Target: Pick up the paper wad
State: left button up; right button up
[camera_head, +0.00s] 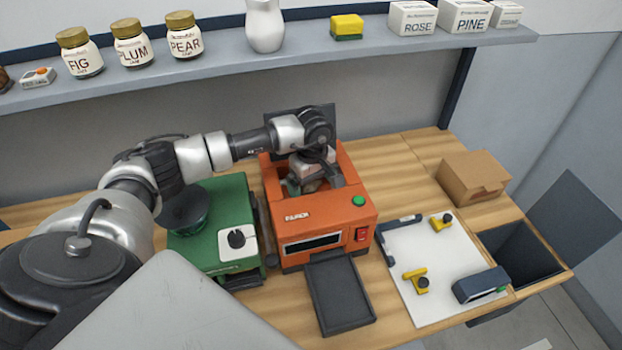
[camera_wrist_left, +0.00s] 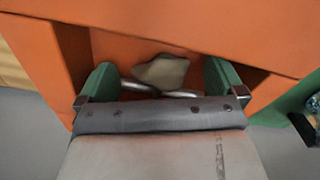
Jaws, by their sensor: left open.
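The paper wad (camera_wrist_left: 162,70) is a beige, crumpled lump inside the orange machine, seen in the left wrist view. The orange machine (camera_head: 325,217) stands on the bench in the head view, its top open. My left gripper (camera_head: 308,186) reaches down into that opening. In the left wrist view, my left gripper (camera_wrist_left: 160,82) is open, with its green-padded fingers on either side of the wad and clear space between each finger and it. Two metal rods lie by the wad's near side. In the head view the wad cannot be made out clearly. My right gripper is not in view.
The orange walls (camera_wrist_left: 35,55) stand close around the gripper. A green machine (camera_head: 215,225) is at the left, a dark tray (camera_head: 340,292) in front. A white board (camera_head: 445,270) with yellow clamps, a cardboard box (camera_head: 473,178) and an open bin (camera_head: 520,255) are at right.

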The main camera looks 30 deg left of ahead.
pick_arm(q)
jog(key=shift+f, duration=0.15)
jog(key=shift+c, duration=0.5)
jog(key=c, duration=0.9)
